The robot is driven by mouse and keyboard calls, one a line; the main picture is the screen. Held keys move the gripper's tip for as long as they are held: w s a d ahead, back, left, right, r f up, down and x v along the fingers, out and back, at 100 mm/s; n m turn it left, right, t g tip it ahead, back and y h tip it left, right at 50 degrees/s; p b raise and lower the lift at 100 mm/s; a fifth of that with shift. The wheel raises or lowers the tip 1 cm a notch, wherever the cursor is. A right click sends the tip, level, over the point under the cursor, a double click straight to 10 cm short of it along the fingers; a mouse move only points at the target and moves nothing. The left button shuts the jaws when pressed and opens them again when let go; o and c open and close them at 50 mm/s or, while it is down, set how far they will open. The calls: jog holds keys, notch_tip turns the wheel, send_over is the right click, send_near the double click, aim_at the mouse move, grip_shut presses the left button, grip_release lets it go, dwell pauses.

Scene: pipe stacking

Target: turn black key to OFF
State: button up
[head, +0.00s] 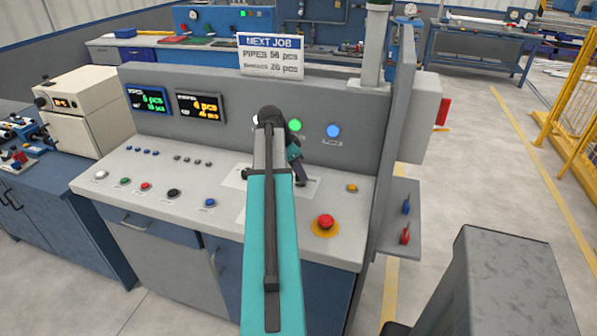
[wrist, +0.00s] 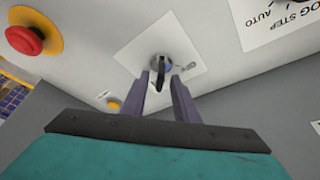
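The black key (wrist: 158,72) sits in a round key switch on a white label plate (wrist: 140,52) on the sloping console panel. In the wrist view my gripper (wrist: 160,84) points at it, with its two dark fingers apart, one on each side of the key's lower part. I see a gap between the fingers and the key, so the gripper looks open. The label's small print is unreadable. In the head view my arm hides the key; part of my gripper (head: 299,179) shows just above the console panel (head: 150,185).
A red emergency button (wrist: 24,40) on a yellow ring is left of the key; it also shows in the head view (head: 325,222). A yellow button (wrist: 114,104) is near the fingers. A LOG STEP / AUTO label (wrist: 272,18) lies right. Several coloured buttons line the panel's left side.

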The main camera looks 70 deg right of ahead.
jog(key=shift+c, duration=0.2)
grip_shut()
jog(key=shift+n, duration=0.5)
jog(key=shift+s+a+n+t+h+b, duration=0.15)
jog(key=shift+n+t+h+b, duration=0.3)
jog(key=shift+n, duration=0.75)
jog(key=n+t, duration=0.1)
jog(key=n, duration=0.3)
jog(key=shift+s+t+h, duration=0.15)
jog(key=shift+t+h, duration=0.1)
jog(key=shift+t, duration=0.1)
jog(key=n+t, duration=0.2)
jog(key=n, duration=0.3)
jog(key=shift+s, duration=0.1)
jog(key=n, duration=0.1)
jog(key=n+t+y, duration=0.1)
jog(key=n, duration=0.3)
jog(key=shift+s+d+t, duration=0.15)
jog(key=shift+d+t, duration=0.1)
jog(key=shift+t, duration=0.15)
jog(key=shift+n+y, duration=0.3)
jog(key=shift+n, duration=0.1)
